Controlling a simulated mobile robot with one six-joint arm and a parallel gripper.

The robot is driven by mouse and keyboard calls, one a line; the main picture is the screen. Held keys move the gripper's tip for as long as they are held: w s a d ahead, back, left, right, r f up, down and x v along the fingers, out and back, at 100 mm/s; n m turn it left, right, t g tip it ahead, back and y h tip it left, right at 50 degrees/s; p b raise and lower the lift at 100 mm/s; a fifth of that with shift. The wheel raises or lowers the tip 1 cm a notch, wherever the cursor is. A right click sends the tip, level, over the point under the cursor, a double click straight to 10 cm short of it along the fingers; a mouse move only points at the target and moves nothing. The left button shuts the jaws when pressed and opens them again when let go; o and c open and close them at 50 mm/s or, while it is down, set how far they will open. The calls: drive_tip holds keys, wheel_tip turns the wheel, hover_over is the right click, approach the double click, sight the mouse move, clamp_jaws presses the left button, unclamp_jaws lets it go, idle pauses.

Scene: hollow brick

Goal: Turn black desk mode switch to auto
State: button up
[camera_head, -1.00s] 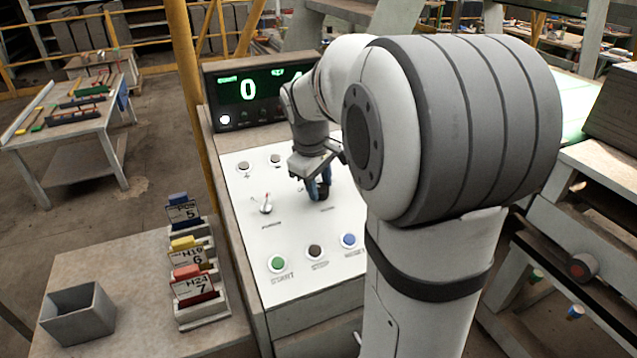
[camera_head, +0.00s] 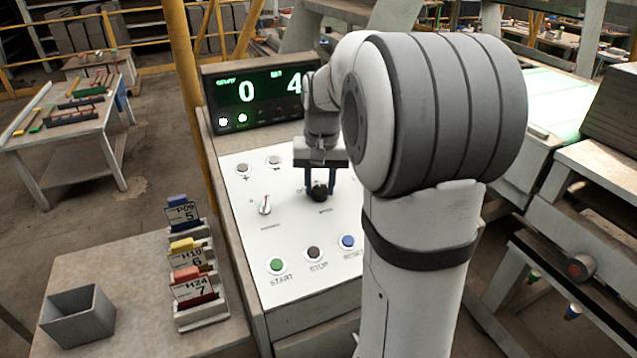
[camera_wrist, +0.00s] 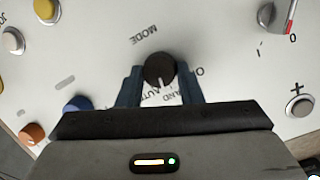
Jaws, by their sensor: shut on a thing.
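The black mode switch (camera_head: 319,193) is a round knob on the white sloped desk panel (camera_head: 290,225). In the wrist view the knob (camera_wrist: 160,69) shows a white mark pointing down the picture, towards partly covered lettering that seems to read HAND and AUTO. I cannot tell exactly which word it points at. The word MODE stands upside down above the knob, and an O is at its right. My gripper (camera_head: 320,184) is shut on the knob, with one blue finger on each side. It shows in the wrist view too (camera_wrist: 161,88).
Green START (camera_head: 277,265), dark STOP (camera_head: 315,254) and blue RESET (camera_head: 348,241) buttons sit nearer on the panel. A small switch (camera_head: 265,206) is left of the knob. A display (camera_head: 262,96) behind shows 0 and 4. Card holders (camera_head: 200,285) and a grey bin (camera_head: 78,316) stand left.

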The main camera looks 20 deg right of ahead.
drive_tip(key=m+y, duration=0.1)
drive_tip(key=m, duration=0.3)
drive_tip(key=shift+d, duration=0.15)
drive_tip(key=shift+s+d+m+t+y, duration=0.1)
drive_tip(key=shift+m+t+y, duration=0.25)
drive_tip(key=shift+m, duration=1.35)
drive_tip(key=o, duration=1)
drive_tip(key=shift+c, duration=0.2)
wheel_tip(320, 180, up, 8)
drive_tip(key=d, duration=0.1)
drive_tip(key=shift+s+f, duration=0.2)
drive_tip(key=shift+s, duration=0.15)
